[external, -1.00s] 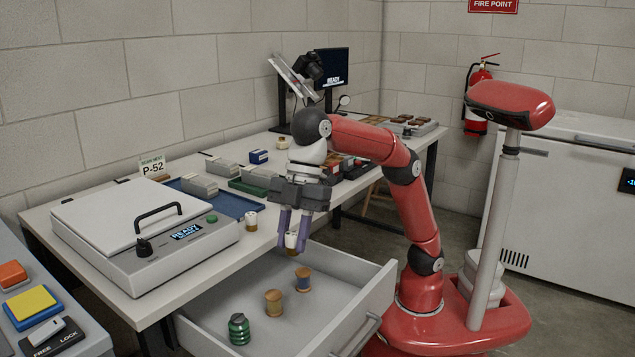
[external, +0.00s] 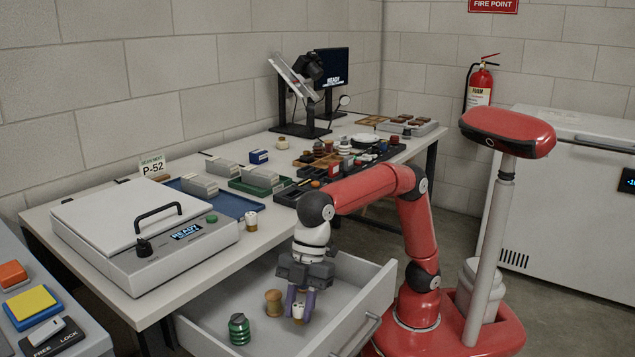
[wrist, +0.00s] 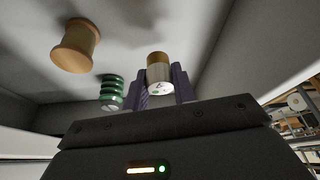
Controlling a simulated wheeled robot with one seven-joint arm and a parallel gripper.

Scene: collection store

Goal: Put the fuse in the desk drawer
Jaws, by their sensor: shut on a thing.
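The fuse (external: 298,312), a small white cylinder with a brown-gold end, is between the fingers of my gripper (external: 299,302). The wrist view shows the fuse (wrist: 160,72) gripped between both purple fingers (wrist: 160,92). My gripper points down inside the open desk drawer (external: 342,294), low over its floor. I cannot tell whether the fuse touches the drawer floor. The drawer is pulled out below the desk front.
In the drawer, a green ribbed item (external: 239,329) and a wooden spool (external: 273,302) stand left of my gripper. A similar white-and-gold cylinder (external: 251,221) stands on the desk edge. The drawer's right part is clear.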

